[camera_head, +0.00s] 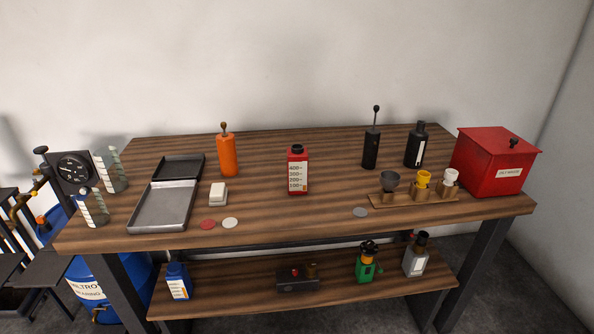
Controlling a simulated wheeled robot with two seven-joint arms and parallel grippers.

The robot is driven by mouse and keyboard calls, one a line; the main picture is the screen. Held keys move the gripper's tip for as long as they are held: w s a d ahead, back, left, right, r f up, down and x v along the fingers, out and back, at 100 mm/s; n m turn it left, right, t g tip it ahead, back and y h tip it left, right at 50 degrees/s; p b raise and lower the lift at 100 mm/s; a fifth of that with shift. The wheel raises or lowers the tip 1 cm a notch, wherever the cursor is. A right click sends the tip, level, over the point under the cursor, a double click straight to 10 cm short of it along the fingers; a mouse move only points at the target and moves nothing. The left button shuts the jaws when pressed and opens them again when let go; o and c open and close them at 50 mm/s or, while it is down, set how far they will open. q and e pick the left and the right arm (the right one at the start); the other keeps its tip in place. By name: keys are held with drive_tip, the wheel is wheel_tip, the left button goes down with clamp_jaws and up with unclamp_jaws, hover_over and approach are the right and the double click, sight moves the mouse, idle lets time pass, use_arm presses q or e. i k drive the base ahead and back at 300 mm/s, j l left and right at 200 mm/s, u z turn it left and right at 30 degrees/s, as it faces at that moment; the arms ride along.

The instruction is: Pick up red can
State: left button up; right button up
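Neither of my grippers shows in the head view.
An orange bottle (228,155), a black pump bottle (371,148) and a dark bottle (415,146) stand at the back. A metal tray (163,208) and a white block (218,193) lie left. A wooden cup rack (412,199) is right. The table around the can is clear.

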sight(297, 155)
drive_tip(key=i+z, duration=0.35)
drive_tip(key=i, duration=0.25)
drive_tip(key=i+j+z, duration=0.1)
drive_tip(key=i+z, duration=0.2)
drive_tip(key=i, duration=0.25)
